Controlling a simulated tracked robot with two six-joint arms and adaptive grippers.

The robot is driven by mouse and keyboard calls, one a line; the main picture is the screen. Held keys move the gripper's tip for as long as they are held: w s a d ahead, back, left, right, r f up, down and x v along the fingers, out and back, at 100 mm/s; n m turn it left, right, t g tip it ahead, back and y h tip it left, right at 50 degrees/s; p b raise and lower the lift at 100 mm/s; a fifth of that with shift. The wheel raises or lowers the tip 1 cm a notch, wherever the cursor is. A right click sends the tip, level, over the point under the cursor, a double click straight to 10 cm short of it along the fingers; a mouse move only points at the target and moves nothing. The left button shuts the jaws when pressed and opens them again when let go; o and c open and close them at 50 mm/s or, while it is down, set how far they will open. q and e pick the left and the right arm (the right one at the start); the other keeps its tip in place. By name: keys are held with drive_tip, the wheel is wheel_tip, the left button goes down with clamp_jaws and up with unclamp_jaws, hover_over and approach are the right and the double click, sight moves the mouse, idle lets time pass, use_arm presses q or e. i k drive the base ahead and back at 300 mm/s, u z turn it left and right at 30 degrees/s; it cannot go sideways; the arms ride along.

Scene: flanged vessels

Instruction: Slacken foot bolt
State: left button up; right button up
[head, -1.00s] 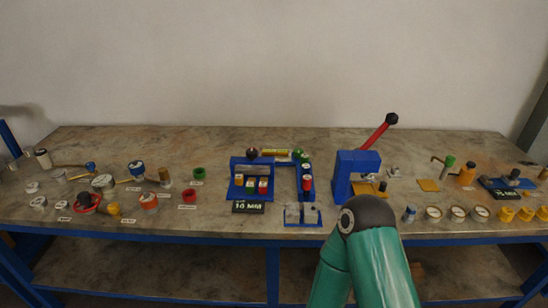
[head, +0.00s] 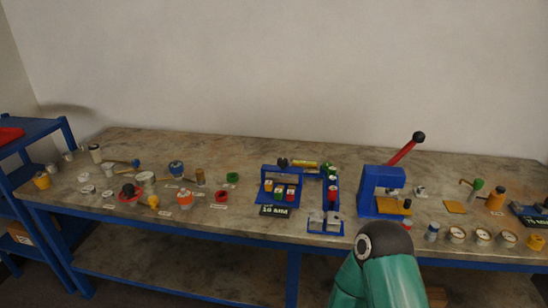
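I cannot pick out a foot bolt or a flanged vessel for certain at this size. Many small fittings stand on a long workbench (head: 330,262). A blue press (head: 371,190) with a red lever stands right of the middle. A blue rack (head: 268,184) holding small coloured blocks stands left of it, with a blue stand (head: 325,222) beside it. A green arm link of mine with a dark round joint covers part of the bench's front edge below the press. Neither of my grippers shows.
A blue shelf unit (head: 30,134) with a red item on top stands at the left end. Loose caps, rings and jars crowd the left of the bench. White-faced round pots (head: 456,235) line the front right. The bench's back strip is mostly clear.

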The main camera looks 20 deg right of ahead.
sight(283, 162)
drive_tip(key=u, duration=0.05)
drive_tip(key=i, duration=0.85)
drive_tip(key=z, duration=0.1)
